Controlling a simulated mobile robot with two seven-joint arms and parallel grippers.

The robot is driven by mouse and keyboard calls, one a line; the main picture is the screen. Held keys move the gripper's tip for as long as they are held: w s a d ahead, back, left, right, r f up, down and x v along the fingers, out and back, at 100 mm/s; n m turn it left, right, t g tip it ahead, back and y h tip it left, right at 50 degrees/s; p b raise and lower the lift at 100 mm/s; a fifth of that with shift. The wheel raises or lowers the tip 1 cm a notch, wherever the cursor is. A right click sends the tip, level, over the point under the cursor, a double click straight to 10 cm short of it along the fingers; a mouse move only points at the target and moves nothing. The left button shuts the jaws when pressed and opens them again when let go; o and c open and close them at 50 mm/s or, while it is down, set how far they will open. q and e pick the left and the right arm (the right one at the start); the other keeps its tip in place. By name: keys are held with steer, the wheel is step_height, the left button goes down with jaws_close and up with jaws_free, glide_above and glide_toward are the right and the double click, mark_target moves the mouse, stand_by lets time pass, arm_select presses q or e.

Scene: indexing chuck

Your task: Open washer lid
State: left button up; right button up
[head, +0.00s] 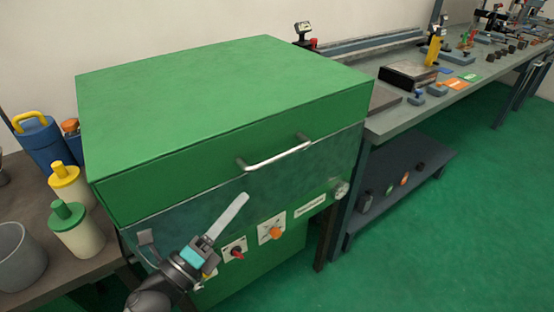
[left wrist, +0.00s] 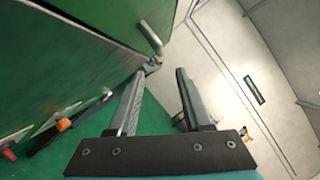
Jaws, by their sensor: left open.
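The washer is a large green box, and its green lid (head: 220,100) is down flat in the head view. A silver bar handle (head: 275,155) is fixed on the lid's front face. The handle also shows in the left wrist view (left wrist: 151,38), above and slightly left of the fingertips. My left gripper (head: 240,200) is in front of the washer's grey front panel, below and left of the handle. Its two fingers are apart with nothing between them (left wrist: 160,76), and it appears clear of the handle. My right gripper is in neither view.
An orange knob (head: 271,231) and a red knob (head: 237,254) are on the washer's front. Bottles with yellow (head: 64,172) and green (head: 67,211) caps stand on the left table. A workbench (head: 425,110) is at right, with open green floor before it.

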mark_target(278, 157)
arm_select(q)
steer(key=x, duration=1.4)
steer(key=shift+w+d, duration=0.15)
steer(key=shift+w, duration=0.1)
steer(key=shift+c, duration=0.2)
steer(key=shift+f, duration=0.1)
jaws_close()
stand_by(0.6)
